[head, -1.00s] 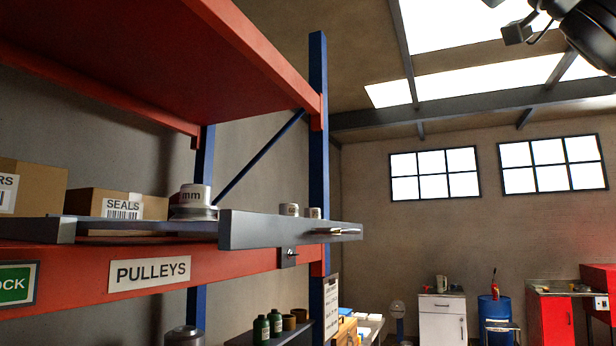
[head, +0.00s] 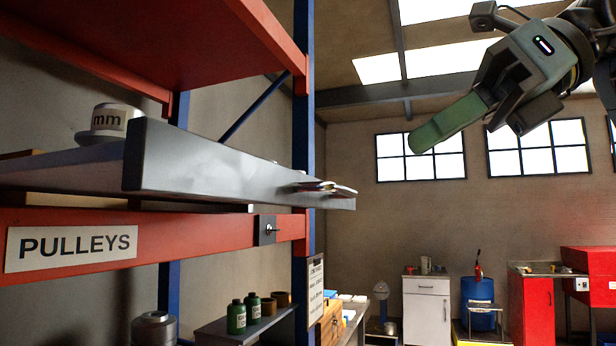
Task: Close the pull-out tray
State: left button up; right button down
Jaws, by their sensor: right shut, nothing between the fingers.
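The pull-out tray (head: 225,170) is a grey metal tray on the red and blue rack at the left, above the PULLEYS label. Its front panel sticks out past the red beam towards me, so it stands pulled out. A handle (head: 322,187) shows on the panel near its right end. A white and grey part marked "mm" (head: 108,122) sits on the tray. My right gripper (head: 436,135) is at the upper right, shut and empty, its greenish fingers pointing down-left. It is apart from the tray. My left gripper is not in view.
The red rack beam (head: 190,232) with a small lock (head: 265,229) runs below the tray. A blue upright (head: 303,120) stands behind the tray's right end. Bottles (head: 236,317) stand on a lower shelf. A white cabinet (head: 426,308) and blue drum (head: 478,300) are far back.

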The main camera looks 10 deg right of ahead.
aim_at(312, 190)
jog(key=shift+w+a+r+p+x, duration=0.1)
jog(key=shift+r+p+x, duration=0.1)
jog(key=shift+x, duration=2)
jog(key=shift+w+a+r+p+x, duration=0.1)
jog(key=shift+r+p+x, duration=0.15)
jog(key=shift+x, duration=2)
jog(key=shift+w+a+r+p+x, duration=0.1)
jog(key=shift+r+p+x, duration=0.1)
jog(key=shift+x, duration=2)
